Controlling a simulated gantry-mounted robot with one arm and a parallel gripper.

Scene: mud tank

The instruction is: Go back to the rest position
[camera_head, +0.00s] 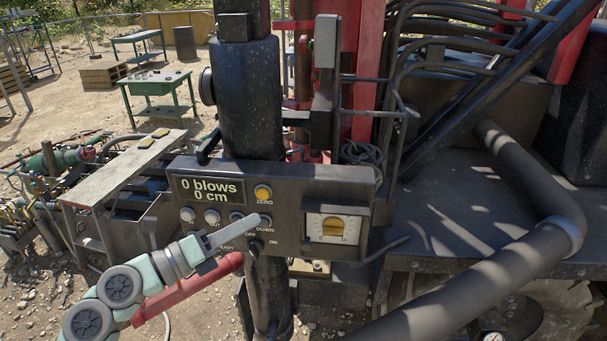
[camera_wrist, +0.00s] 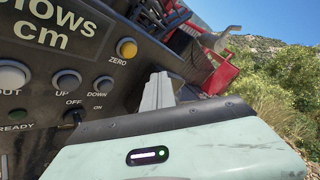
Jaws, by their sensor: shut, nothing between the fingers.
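My gripper (camera_head: 238,234) is shut and empty. In the head view its closed fingers point right and slightly up, in front of the lower part of the black control panel (camera_head: 350,182). They overlap the panel's lower buttons and labels; I cannot tell whether they touch it. In the wrist view the closed grey fingers (camera_wrist: 158,92) stand beside the right edge of the panel (camera_wrist: 95,70), near the DOWN and ON labels. The panel's display (camera_head: 206,190) reads 0 blows and 0 cm. The yellow ZERO button (camera_head: 263,192) is uncovered, above the fingers.
A thick black hammer column (camera_head: 250,100) rises behind the panel. A large dark pipe (camera_head: 470,275) crosses at the right. A slatted bench (camera_head: 125,165) stands at the left, and a green table (camera_head: 158,84) farther back. Open gravel ground lies at the lower left.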

